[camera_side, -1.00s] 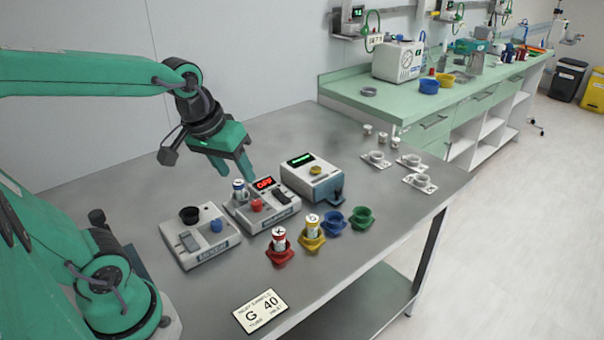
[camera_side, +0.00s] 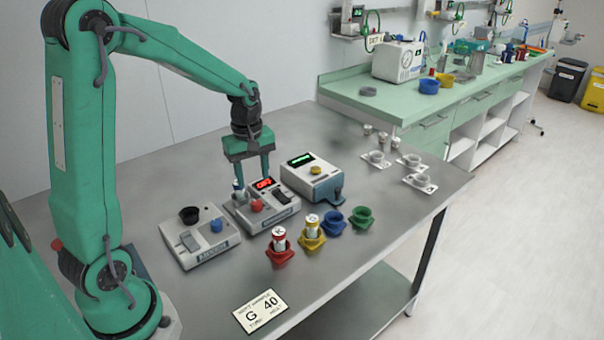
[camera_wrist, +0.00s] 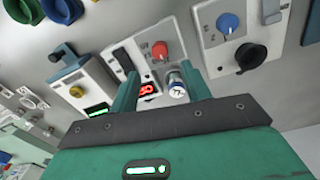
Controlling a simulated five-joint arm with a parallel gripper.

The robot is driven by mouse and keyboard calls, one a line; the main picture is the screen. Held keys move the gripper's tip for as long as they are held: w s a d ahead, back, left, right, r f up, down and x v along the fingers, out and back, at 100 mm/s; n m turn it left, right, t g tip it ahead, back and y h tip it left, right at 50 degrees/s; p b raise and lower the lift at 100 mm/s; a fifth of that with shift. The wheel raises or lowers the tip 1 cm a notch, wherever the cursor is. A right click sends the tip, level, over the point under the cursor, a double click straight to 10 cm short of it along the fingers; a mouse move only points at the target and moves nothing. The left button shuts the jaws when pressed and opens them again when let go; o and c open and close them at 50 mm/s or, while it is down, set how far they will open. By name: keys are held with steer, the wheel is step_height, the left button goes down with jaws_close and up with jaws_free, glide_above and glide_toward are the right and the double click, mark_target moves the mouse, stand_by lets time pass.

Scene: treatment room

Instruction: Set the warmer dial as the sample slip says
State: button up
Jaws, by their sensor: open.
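The sample slip (camera_side: 260,311) lies flat at the table's front and reads "G 40", with smaller words around it. My gripper (camera_side: 252,179) is open, pointing down over the back of this unit. In the wrist view the red dial (camera_wrist: 160,50) lies beyond my empty fingers (camera_wrist: 160,72).
A unit with a blue dial (camera_side: 216,225) stands left; a green-display unit (camera_side: 315,178) stands right. Red (camera_side: 280,257) and yellow (camera_side: 311,241) holders carry tubes; blue (camera_side: 333,222) and green (camera_side: 361,217) holders look empty. The front right table is clear.

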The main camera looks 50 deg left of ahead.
mark_target(256, 202)
steer(key=shift+w+a+f, duration=0.1)
steer(key=shift+a+f, duration=0.1)
steer(key=shift+f, duration=0.05)
steer(key=shift+w+f, duration=0.1)
steer(key=shift+f, duration=3.8)
steer(key=c, duration=1)
